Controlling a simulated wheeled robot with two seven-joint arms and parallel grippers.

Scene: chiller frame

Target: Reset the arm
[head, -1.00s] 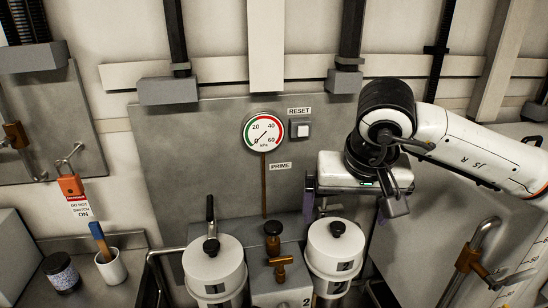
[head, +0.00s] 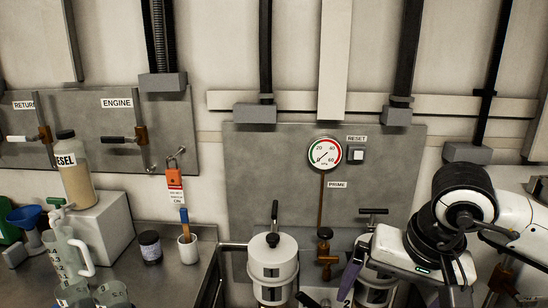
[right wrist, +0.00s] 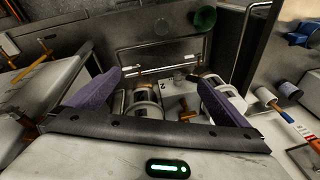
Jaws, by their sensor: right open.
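My right arm (head: 465,215) comes in from the right in the head view, white with black joints. Its gripper body (head: 415,255) hangs low over the right canister (head: 375,290) and hides part of it. In the right wrist view my right gripper (right wrist: 155,80) has two purple fingers spread wide apart, with nothing held between them. Both canisters and the brass valve between them show beyond the fingers there. My left gripper is not in view.
The left canister (head: 272,262) and a brass valve (head: 325,255) stand below the gauge (head: 324,152). A RESET button (head: 357,155) is on the panel.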

